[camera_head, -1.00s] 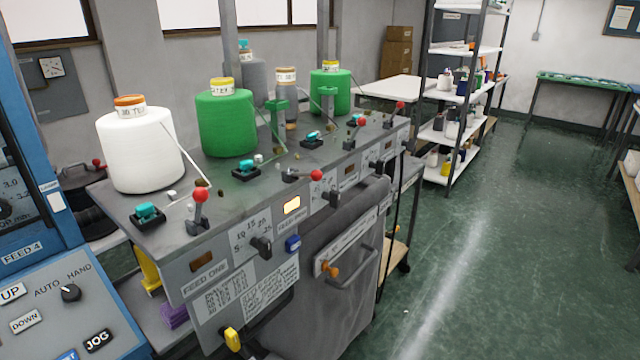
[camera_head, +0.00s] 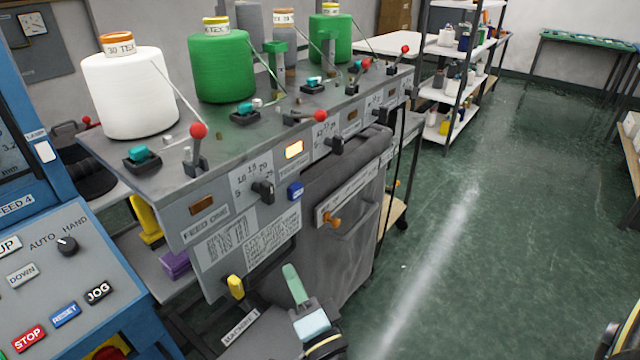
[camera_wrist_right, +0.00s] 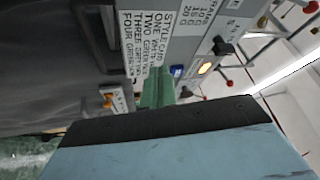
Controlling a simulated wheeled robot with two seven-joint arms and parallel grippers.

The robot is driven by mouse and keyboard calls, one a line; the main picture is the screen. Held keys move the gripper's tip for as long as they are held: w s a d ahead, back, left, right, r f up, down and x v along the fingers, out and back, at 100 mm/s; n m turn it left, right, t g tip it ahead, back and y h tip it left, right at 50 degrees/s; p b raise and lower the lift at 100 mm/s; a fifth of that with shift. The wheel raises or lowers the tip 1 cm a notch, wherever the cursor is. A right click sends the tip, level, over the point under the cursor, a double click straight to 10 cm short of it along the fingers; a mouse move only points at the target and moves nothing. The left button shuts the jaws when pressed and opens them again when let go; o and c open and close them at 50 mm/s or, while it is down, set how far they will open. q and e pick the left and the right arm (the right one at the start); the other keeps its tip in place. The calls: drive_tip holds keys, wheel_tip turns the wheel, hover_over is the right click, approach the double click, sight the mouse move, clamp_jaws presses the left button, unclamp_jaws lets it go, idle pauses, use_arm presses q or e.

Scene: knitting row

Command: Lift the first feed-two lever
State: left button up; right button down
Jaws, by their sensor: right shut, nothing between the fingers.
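The feed-two lever (camera_head: 305,118) is on the machine's top deck, lying low and nearly flat, its red knob (camera_head: 320,115) pointing right, above and right of a lit amber lamp (camera_head: 294,149). The feed-one lever (camera_head: 196,148) to its left stands upright with a red knob. My right gripper (camera_head: 294,285) is at the bottom of the head view, below and in front of the panel, well apart from the lever. Its green fingers are shut and empty; they also show in the right wrist view (camera_wrist_right: 157,88), pointing toward the panel. My left gripper is not in view.
White (camera_head: 127,95) and green (camera_head: 222,68) yarn cones stand on the deck. A black selector knob (camera_head: 263,191), a blue button (camera_head: 295,191) and a yellow handle (camera_head: 235,287) stick out of the front panel. A grey bin (camera_head: 345,245) stands below. Open floor (camera_head: 480,240) lies right.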

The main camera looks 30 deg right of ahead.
sight(321, 121)
drive_tip(key=s+d+r+m+h, duration=0.2)
drive_tip(key=r+m+h, duration=0.2)
drive_tip(key=r+m, duration=0.2)
drive_tip(key=s+d+r+m+t+h, duration=0.1)
drive_tip(key=s+d+r+m+h, duration=0.1)
drive_tip(key=r+m, duration=0.4)
wheel_tip(321, 121, up, 3)
drive_tip(key=shift+s+d+r+h+b, duration=0.15)
drive_tip(key=shift+s+d+h+b, duration=0.25)
drive_tip(key=shift+h, duration=0.8)
drive_tip(key=shift+w+d+r, duration=0.1)
drive_tip(key=shift+w+d, duration=0.05)
drive_tip(key=shift+w, duration=0.05)
drive_tip(key=p+x, duration=0.3)
drive_tip(key=x, duration=0.9)
drive_tip(key=shift+w+d+r+p, duration=0.1)
drive_tip(key=shift+w+d+p, duration=0.05)
drive_tip(key=shift+w+p, duration=0.2)
drive_tip(key=shift+w+d+r, duration=0.2)
drive_tip(key=shift+w, duration=0.2)
